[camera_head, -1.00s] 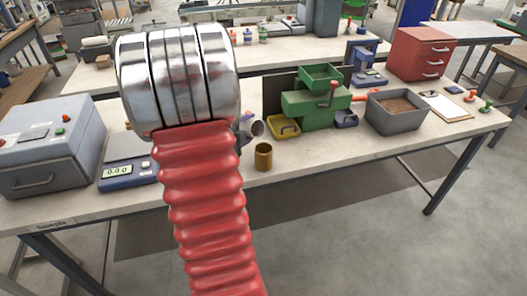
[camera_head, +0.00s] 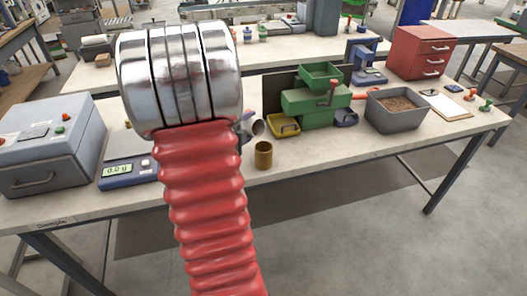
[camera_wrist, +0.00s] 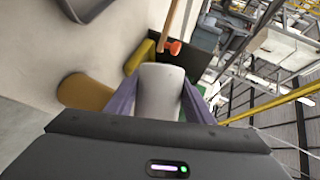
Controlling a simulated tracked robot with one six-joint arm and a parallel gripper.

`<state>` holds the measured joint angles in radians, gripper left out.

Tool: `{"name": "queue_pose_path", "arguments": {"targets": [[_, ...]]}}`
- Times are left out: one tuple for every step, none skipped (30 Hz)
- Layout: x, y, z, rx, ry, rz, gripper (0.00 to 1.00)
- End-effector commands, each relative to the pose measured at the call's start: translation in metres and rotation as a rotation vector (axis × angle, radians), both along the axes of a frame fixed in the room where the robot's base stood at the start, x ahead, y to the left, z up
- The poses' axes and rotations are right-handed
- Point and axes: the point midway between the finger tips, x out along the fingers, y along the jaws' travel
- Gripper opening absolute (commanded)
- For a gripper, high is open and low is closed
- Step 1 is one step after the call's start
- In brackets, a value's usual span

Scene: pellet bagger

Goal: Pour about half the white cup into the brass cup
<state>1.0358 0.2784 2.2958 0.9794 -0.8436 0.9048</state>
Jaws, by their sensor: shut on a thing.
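The brass cup (camera_head: 263,156) stands upright on the workbench, and it also shows in the wrist view (camera_wrist: 86,94) at the left. The white cup (camera_wrist: 158,92) is between the two fingers of my gripper (camera_wrist: 157,98) in the wrist view, and the gripper is shut on it. In the head view the white cup (camera_head: 258,128) shows just past my red arm, tilted, its mouth toward the lower right, above and slightly left of the brass cup and apart from it. My arm hides most of the gripper there. I cannot see the cups' contents or any falling pellets.
A scale (camera_head: 128,172) and a grey box (camera_head: 50,150) stand at the left of the workbench (camera_head: 330,165). A green machine (camera_head: 315,100), a yellow tray (camera_head: 284,125), a grey bin (camera_head: 396,112) of brown pellets and a red drawer unit (camera_head: 420,54) stand to the right.

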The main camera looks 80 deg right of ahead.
Motion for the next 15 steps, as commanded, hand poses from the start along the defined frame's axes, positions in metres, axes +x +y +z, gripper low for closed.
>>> {"name": "queue_pose_path", "arguments": {"targets": [[-0.0003,0.0001,0.0005,-0.002,-0.003,0.000,0.23],[-0.0005,0.0002,0.0007,-0.003,-0.005,0.000,0.23],[-0.0006,0.0003,0.0008,-0.004,-0.008,0.000,0.23],[-0.0008,0.0004,0.0009,-0.005,-0.009,-0.001,0.23],[-0.0010,0.0005,0.0010,-0.006,-0.011,0.000,0.23],[-0.0012,0.0006,0.0010,-0.008,-0.012,-0.001,0.23],[-0.0014,0.0007,0.0012,-0.008,-0.015,0.000,0.23],[-0.0014,0.0008,0.0012,-0.009,-0.016,-0.001,0.23],[-0.0017,0.0009,0.0013,-0.011,-0.018,0.000,0.23],[-0.0018,0.0010,0.0014,-0.011,-0.021,-0.001,0.23],[-0.0019,0.0011,0.0015,-0.012,-0.023,-0.001,0.23],[-0.0020,0.0012,0.0016,-0.014,-0.025,-0.001,0.23],[-0.0021,0.0013,0.0017,-0.015,-0.026,0.000,0.23],[-0.0023,0.0014,0.0019,-0.016,-0.028,0.000,0.23],[-0.0023,0.0014,0.0020,-0.017,-0.030,0.000,0.23]]}}
